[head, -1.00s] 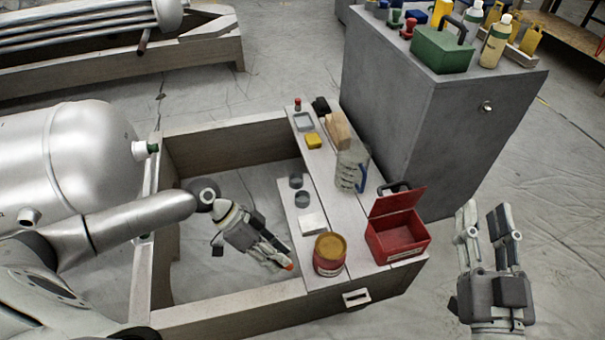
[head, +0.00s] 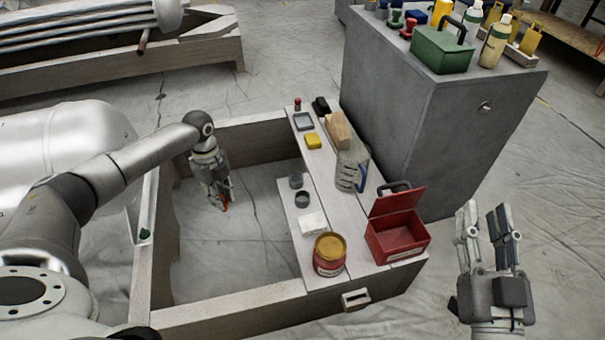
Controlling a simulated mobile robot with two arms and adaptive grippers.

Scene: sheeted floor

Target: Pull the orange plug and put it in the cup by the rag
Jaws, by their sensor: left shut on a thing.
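My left gripper (head: 219,204) points down inside the wooden frame and is shut on the orange plug. A small part of the orange plug (head: 225,205) shows at its fingertips; the fingers hide the rest. Two small grey cups stand on the plank to the right, apart from the gripper. The nearer cup (head: 303,200) is beside a flat white square that looks like the rag (head: 312,223). The farther cup (head: 296,181) is just behind it. My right gripper (head: 483,212) is open and empty, right of the red toolbox.
The planks also hold a red can (head: 329,258), an open red toolbox (head: 396,238), a clear jug (head: 350,172), a yellow block (head: 313,141) and a grey tray (head: 303,121). A grey cabinet (head: 430,130) stands behind. The wooden frame (head: 235,310) surrounds open floor.

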